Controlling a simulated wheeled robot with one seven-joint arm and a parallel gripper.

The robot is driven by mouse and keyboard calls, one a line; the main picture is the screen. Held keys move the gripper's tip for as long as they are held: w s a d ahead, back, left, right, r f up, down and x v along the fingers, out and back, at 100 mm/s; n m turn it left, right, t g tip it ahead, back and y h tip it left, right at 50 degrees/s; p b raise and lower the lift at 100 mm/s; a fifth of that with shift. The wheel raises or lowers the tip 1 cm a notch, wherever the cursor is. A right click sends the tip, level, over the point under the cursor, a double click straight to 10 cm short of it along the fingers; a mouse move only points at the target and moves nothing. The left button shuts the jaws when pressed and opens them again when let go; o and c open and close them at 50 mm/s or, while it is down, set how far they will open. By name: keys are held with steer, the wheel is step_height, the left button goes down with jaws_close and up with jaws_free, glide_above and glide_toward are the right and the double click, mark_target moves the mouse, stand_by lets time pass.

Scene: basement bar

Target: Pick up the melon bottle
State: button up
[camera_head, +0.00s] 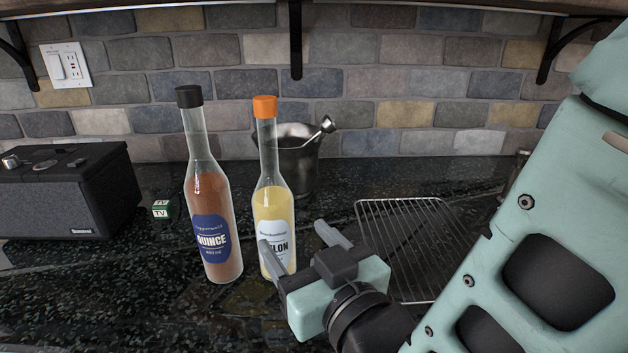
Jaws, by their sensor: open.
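The melon bottle (268,205) stands upright on the dark counter. It is clear, with yellow liquid, an orange cap and a pale label partly hidden by my gripper; the letters "LON" show. My gripper (298,238) is open, in front of the bottle's lower right part in the picture. One finger overlaps the label and the other is to its right. I cannot tell whether the bottle is between the fingers or touched by them.
A quince bottle (212,215) with a black cap stands close on the left. A metal bucket (297,165) with a utensil is behind. A wire rack (410,230) lies right. A black speaker (70,190) and a small green cube (161,209) are left. The front-left counter is clear.

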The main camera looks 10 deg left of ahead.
mark_target(269, 207)
steer(key=p+x, duration=0.2)
steer(key=x, duration=0.8)
steer(key=shift+s+a, duration=0.15)
steer(key=c, duration=1.3)
